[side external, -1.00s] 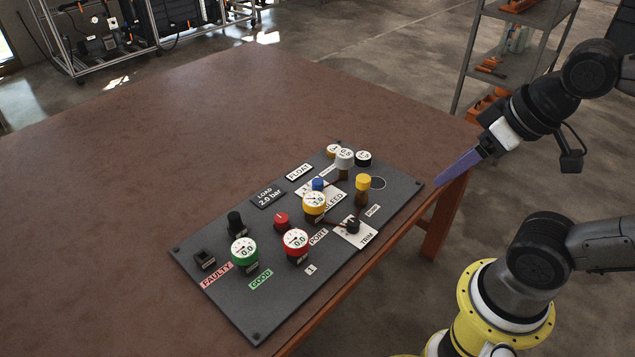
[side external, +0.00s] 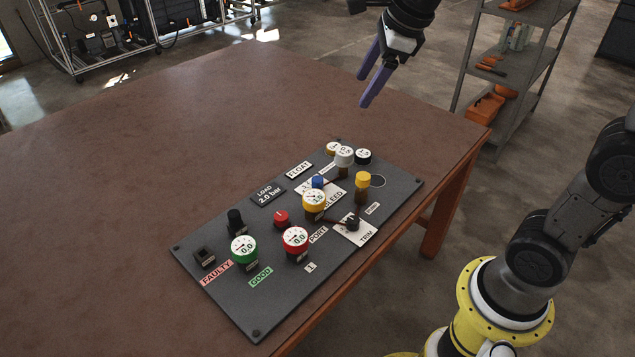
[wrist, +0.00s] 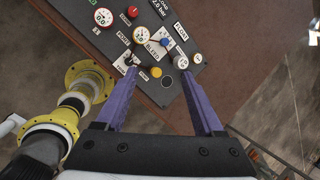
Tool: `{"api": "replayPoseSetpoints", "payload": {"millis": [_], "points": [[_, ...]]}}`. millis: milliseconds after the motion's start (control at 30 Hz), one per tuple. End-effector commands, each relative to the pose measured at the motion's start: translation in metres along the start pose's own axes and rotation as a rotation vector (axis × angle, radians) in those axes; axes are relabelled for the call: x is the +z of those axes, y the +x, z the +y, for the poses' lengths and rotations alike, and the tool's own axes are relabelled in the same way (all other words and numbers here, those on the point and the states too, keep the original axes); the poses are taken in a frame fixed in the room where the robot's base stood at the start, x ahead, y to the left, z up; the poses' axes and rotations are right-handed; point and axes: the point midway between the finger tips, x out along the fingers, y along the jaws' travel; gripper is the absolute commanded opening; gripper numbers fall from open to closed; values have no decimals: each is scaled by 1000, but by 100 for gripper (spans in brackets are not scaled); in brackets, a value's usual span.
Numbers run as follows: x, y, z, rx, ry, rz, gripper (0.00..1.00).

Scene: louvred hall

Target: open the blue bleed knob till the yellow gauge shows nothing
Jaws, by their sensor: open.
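The blue bleed knob (side external: 318,183) stands on the dark panel beside the BLEED label, just behind the yellow gauge. It also shows in the wrist view (wrist: 166,42). The yellow gauge (side external: 313,200) faces up; its reading is too small to tell for sure. In the wrist view the yellow gauge (wrist: 140,35) sits left of the blue knob. My gripper (side external: 364,90) has two purple fingers, open and empty, high above the far right end of the panel. In the wrist view the fingers (wrist: 160,95) are spread, with the knob beyond and between them.
The dark panel (side external: 222,298) lies on the brown table (side external: 130,170). Near the blue knob stand a white-topped post (side external: 344,155), a yellow knob (side external: 362,180) and a black TRIM knob (side external: 352,224). Red (side external: 295,239) and green (side external: 243,249) gauges stand nearer. The table's left side is clear.

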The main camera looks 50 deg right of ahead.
Motion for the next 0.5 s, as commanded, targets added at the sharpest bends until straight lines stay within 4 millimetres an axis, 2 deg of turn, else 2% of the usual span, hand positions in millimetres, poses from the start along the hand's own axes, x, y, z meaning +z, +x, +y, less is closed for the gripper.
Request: {"api": "replayPoseSetpoints", "payload": {"millis": [33,100,233,400,500], "points": [[8,17,-12,18,103,21,70],[18,39,-27,35,248,47,70],[30,85,-51,61,483,103,70],[36,157,-71,91,699,193,70],[31,202,-76,113,757,250,70]]}}
